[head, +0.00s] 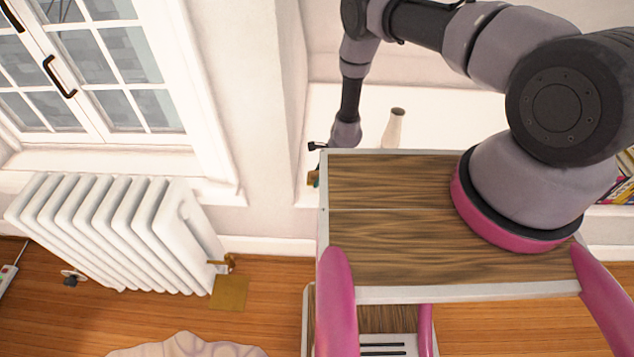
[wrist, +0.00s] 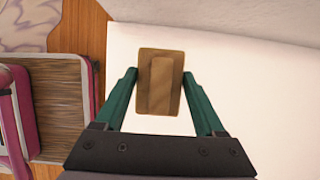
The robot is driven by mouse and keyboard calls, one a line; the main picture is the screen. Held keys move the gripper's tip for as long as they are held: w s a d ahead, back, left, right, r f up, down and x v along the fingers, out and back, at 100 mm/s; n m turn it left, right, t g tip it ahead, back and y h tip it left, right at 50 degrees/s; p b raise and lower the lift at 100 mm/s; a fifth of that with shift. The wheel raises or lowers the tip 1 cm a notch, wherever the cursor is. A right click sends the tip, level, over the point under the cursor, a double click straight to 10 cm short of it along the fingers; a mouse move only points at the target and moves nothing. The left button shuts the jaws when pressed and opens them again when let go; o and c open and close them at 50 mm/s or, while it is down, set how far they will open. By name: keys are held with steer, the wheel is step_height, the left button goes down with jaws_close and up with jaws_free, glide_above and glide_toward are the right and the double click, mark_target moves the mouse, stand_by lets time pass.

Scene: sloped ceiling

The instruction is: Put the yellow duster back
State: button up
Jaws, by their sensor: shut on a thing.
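A pale vase (head: 394,128) stands on the white ledge (head: 440,118) behind my wooden top. A white radiator (head: 110,228) stands under the window at left. A flat golden-brown square (head: 229,292) lies on the floor near its valve.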

steer(key=shift+d+f, duration=0.1)
steer(key=shift+f, duration=1.65)
steer(key=o, duration=1.3)
steer(key=shift+f, duration=0.1)
steer(key=shift+d+r, duration=0.15)
steer(key=shift+r, duration=0.35)
steer(key=v, duration=1.1)
steer(key=shift+r, duration=0.15)
